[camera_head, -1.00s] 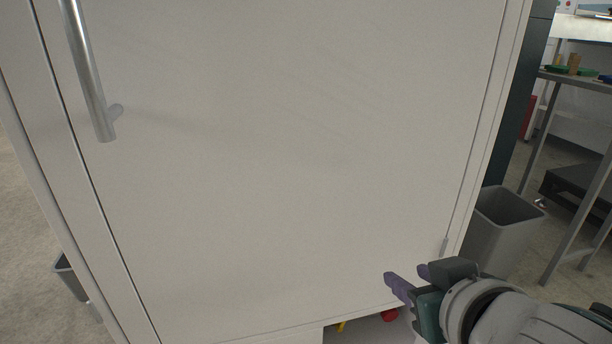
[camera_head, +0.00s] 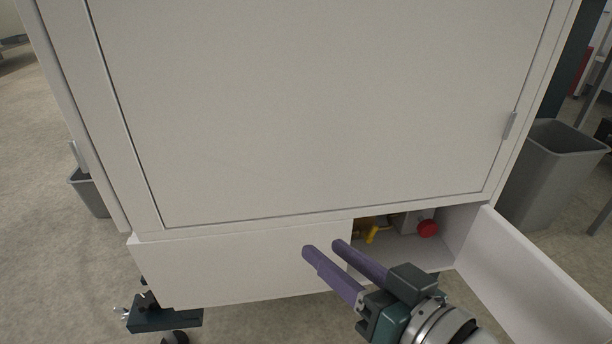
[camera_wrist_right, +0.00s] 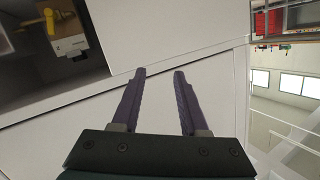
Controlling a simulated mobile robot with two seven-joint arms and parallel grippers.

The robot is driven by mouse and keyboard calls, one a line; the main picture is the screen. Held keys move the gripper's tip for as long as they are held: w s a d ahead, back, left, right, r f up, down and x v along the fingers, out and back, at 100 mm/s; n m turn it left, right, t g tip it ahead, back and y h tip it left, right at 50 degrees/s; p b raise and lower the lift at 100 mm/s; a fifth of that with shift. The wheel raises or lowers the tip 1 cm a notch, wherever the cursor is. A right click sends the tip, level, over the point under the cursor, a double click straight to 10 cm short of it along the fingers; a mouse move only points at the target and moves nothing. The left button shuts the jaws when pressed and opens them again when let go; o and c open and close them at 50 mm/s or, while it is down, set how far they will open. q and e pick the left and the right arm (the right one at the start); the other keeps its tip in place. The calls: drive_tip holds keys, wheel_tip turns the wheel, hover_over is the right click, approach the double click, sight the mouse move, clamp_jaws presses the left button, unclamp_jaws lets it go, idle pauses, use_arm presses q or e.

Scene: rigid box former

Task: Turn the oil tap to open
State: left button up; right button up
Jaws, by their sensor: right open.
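A yellow tap handle (camera_head: 372,233) shows inside the open low compartment (camera_head: 415,262) of the white cabinet; I take it for the oil tap. A red round knob (camera_head: 427,228) sits to its right. In the right wrist view, a yellow handle (camera_wrist_right: 60,20) shows on a pale block at the upper left. My right gripper (camera_head: 322,246) is open and empty, in front of the cabinet's lower panel and left of the yellow handle, not touching it. The wrist view also shows its parted purple fingers (camera_wrist_right: 160,71). My left gripper is not in view.
The compartment's white door (camera_head: 525,275) stands open to the right. The large cabinet door (camera_head: 320,100) above is shut. Grey bins (camera_head: 558,170) stand on the floor at either side. A dark caster foot (camera_head: 165,318) juts out at the lower left.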

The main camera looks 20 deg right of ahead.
drive_tip(key=d+f+m+t+h+b, duration=0.25)
drive_tip(key=d+f+b, duration=0.3)
drive_tip(key=f, duration=0.35)
drive_tip(key=m+h+b, duration=0.2)
drive_tip(key=h, duration=0.3)
approach(375, 231)
drive_tip(key=shift+g, duration=0.25)
drive_tip(key=b+x, duration=0.4)
drive_tip(key=x, duration=0.3)
drive_tip(key=shift+r+b, duration=0.1)
drive_tip(key=shift+b, duration=0.25)
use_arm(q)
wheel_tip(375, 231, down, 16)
use_arm(e)
drive_tip(key=shift+w+d+r, duration=0.1)
drive_tip(key=shift+w, duration=0.35)
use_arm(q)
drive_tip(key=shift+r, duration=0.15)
use_arm(e)
drive_tip(key=c, duration=0.7)
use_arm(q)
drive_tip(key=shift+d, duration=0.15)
